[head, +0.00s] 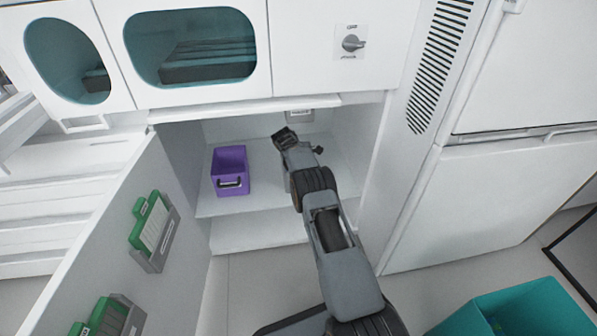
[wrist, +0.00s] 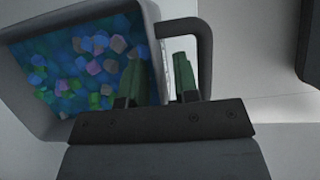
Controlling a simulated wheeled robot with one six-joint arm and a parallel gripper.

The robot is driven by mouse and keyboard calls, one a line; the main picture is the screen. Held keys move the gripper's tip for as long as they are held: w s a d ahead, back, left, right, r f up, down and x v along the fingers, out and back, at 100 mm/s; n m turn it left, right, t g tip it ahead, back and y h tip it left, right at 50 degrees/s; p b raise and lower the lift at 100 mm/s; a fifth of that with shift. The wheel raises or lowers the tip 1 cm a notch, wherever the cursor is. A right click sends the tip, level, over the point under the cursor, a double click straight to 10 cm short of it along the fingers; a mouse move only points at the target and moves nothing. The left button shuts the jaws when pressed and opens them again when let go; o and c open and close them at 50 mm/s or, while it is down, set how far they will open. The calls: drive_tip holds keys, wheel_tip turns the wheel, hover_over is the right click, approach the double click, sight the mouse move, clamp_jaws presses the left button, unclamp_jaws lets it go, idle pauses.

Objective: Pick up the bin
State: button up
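The purple bin (head: 230,172) stands upright on the cabinet shelf, its dark handle facing me in the head view. My gripper (head: 284,137) is to its right, inside the open cabinet, and looks apart from it. In the wrist view, a grey-looking bin (wrist: 28,98) with a dark handle (wrist: 207,50) holds many small blue, green and pink pieces. The green fingers of my gripper (wrist: 158,82) are open. The left finger overlaps the bin's side and the right one shows within the handle loop. Contact is not clear, nor whether both views show the same bin.
The open cabinet door (head: 115,235) stands at the left, carrying green-and-grey holders (head: 153,228). The cabinet's right wall (head: 355,150) is close beside my arm. A counter edge (head: 245,108) runs above the opening. A teal container (head: 525,308) is at the bottom right.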

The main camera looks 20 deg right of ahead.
clamp_jaws()
idle(0.5)
